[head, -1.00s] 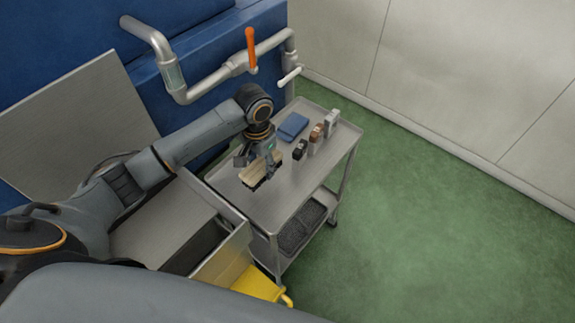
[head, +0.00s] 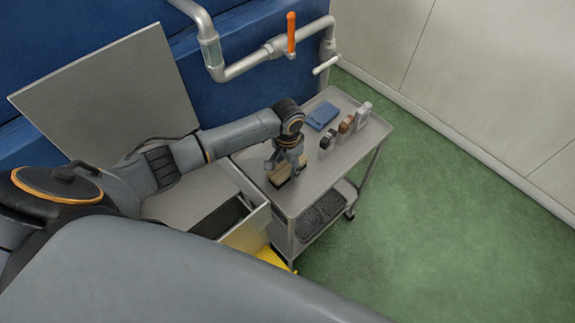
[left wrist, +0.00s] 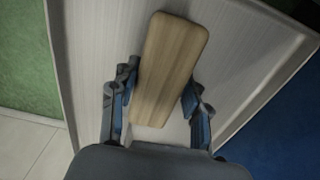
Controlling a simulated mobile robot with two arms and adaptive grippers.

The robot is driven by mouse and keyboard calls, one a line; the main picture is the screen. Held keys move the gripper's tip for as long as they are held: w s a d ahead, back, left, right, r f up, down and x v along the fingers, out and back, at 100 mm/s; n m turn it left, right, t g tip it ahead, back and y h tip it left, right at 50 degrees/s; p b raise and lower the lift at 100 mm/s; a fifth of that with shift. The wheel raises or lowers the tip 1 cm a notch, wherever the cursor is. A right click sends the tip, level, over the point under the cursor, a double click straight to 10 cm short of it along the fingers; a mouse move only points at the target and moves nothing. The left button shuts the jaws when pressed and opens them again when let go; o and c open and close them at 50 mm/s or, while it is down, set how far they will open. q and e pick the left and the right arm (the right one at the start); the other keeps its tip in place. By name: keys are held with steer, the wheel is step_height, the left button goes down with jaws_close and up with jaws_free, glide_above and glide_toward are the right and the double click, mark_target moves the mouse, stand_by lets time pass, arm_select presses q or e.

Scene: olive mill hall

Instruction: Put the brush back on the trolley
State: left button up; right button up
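The brush (left wrist: 170,70) has a flat, pale wooden back and dark bristles underneath. My left gripper (head: 285,167) is over the near part of the trolley top (head: 325,185). In the left wrist view its fingers (left wrist: 160,92) lie along both long sides of the brush, seemingly shut on it. The brush (head: 298,172) is partly hidden by the fingers in the head view. It is at or just above the trolley top; I cannot tell whether the bristles touch. My right gripper is not in view.
A folded blue cloth (head: 322,116) and several small containers, one brown (head: 346,124), stand at the trolley's far end. A dark mat (head: 318,217) lies on the lower shelf. An open metal box (head: 245,230) adjoins the trolley at left. Pipes with an orange lever (head: 291,33) run behind. Green floor is free at right.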

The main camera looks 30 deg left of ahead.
mark_target(287, 165)
arm_select(q)
steer(key=o, duration=0.3)
steer(key=shift+o, duration=0.2)
steer(key=shift+r, duration=0.1)
step_height(287, 165, up, 12)
steer(key=shift+b, duration=0.45)
steer(key=shift+r, duration=0.1)
